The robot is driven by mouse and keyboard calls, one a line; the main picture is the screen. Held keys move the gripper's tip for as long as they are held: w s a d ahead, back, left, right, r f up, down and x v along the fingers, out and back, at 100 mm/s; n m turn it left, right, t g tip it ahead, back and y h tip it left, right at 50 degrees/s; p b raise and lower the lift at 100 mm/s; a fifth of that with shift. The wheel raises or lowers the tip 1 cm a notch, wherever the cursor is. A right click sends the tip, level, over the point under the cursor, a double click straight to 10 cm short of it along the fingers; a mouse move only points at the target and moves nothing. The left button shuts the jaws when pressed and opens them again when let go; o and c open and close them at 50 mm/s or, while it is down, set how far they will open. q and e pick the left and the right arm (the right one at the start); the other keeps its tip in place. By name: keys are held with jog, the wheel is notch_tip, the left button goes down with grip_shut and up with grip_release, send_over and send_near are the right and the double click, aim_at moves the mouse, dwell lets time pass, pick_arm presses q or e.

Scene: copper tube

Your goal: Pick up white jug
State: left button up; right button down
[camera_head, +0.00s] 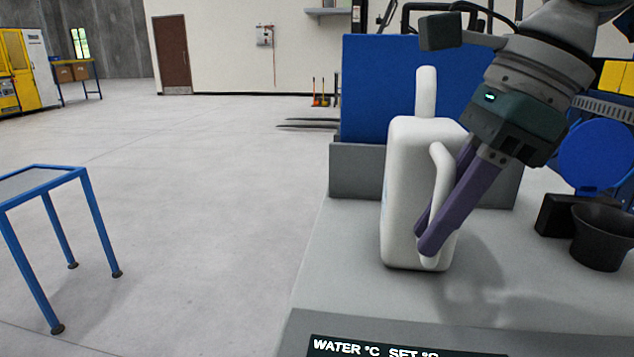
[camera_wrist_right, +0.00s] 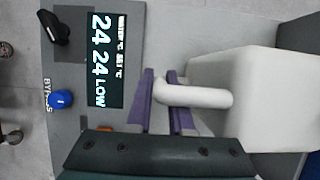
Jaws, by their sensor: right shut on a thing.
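The white jug (camera_head: 402,190) stands upright on the grey machine top (camera_head: 340,265) in the head view. It has a tall spout at its upper end and a loop handle on its right side. My right gripper (camera_head: 424,240) reaches down from the upper right, its purple fingers shut on the jug's handle. In the right wrist view the fingers (camera_wrist_right: 160,103) lie on either side of the white handle, with the jug body (camera_wrist_right: 240,95) to the right. My left gripper is not in view.
A display panel (camera_head: 400,349) is at the machine's front edge. A black cup (camera_head: 600,238) stands to the right of the jug. A blue panel (camera_head: 385,90) rises behind it. A blue-framed table (camera_head: 45,182) stands at left, with open floor between.

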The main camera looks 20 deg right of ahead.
jog(key=shift+r, duration=0.15)
jog(key=shift+r, duration=0.1)
